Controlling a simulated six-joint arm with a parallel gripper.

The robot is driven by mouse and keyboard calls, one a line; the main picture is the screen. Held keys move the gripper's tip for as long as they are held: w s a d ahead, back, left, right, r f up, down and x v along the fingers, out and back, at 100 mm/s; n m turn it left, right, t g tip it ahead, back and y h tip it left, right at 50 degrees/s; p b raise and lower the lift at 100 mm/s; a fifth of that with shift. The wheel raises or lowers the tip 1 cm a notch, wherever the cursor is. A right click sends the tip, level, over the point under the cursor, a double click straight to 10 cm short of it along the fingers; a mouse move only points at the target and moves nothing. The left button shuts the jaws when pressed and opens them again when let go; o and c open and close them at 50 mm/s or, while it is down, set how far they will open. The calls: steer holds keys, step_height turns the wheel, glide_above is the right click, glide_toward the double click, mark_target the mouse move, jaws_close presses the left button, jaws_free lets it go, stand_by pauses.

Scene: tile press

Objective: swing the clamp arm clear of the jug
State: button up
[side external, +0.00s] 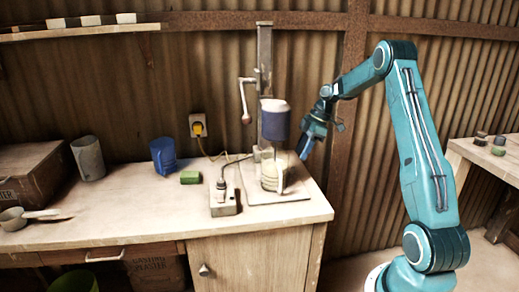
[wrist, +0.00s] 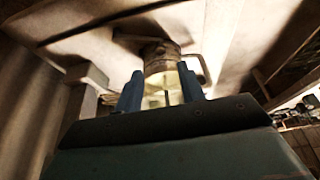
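A cream jug (side external: 270,176) with a handle stands on the base plate of the upright press (side external: 264,60), under a dark blue cylinder (side external: 275,125). A pale crank lever (side external: 243,98) with a reddish knob hangs left of the column. I cannot tell which part is the clamp arm. My gripper (side external: 303,150) is in the air just right of the blue cylinder, above and right of the jug, fingers pointing down. In the wrist view its two blue fingers (wrist: 160,92) are apart. A yellowish, jug-like vessel (wrist: 163,72) shows between and beyond them; contact is unclear.
A grey switch box (side external: 223,200) with a cable sits left of the press. A blue jug (side external: 163,155), a green block (side external: 190,177), a grey cup (side external: 88,158) and a scoop (side external: 17,217) are farther left. The bench front (side external: 110,225) is clear.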

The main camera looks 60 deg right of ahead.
mark_target(291, 172)
steer(key=x, duration=0.7)
steer(key=shift+f, duration=0.2)
jaws_close()
